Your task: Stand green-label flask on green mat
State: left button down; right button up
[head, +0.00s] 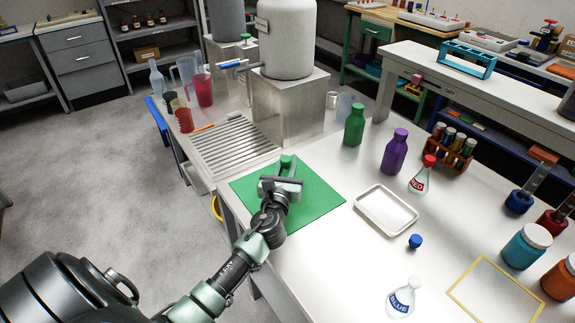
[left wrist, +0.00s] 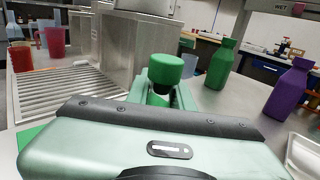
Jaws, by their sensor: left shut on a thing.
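The green mat (head: 318,196) lies flat at the left end of the white table in the head view; a sliver of it (left wrist: 32,134) shows in the left wrist view. My left gripper (head: 285,175) is over the mat, shut on the green-label flask. The flask's green cap (head: 286,161) shows just beyond the fingers. In the left wrist view the cap (left wrist: 166,69) stands upright between the fingers (left wrist: 165,90). The flask's body and label are hidden by my gripper, so I cannot tell whether its base touches the mat. My right gripper is not in view.
A ribbed drainer (head: 232,145) and a metal block (head: 290,105) lie beyond the mat. A white tray (head: 386,210), green bottle (head: 354,125), purple bottle (head: 395,152), RED flask (head: 420,178), blue cap (head: 415,241) and BLUE flask (head: 403,298) stand to the right.

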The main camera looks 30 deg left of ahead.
pick_arm(q)
jog(key=shift+f, duration=0.1)
jog(key=c, duration=1.2)
grip_release()
jog(key=shift+c, duration=0.2)
jog(key=shift+r, duration=0.2)
jog(key=v, duration=1.2)
jog(key=shift+f+b, duration=0.1)
jog(key=shift+b, duration=0.3)
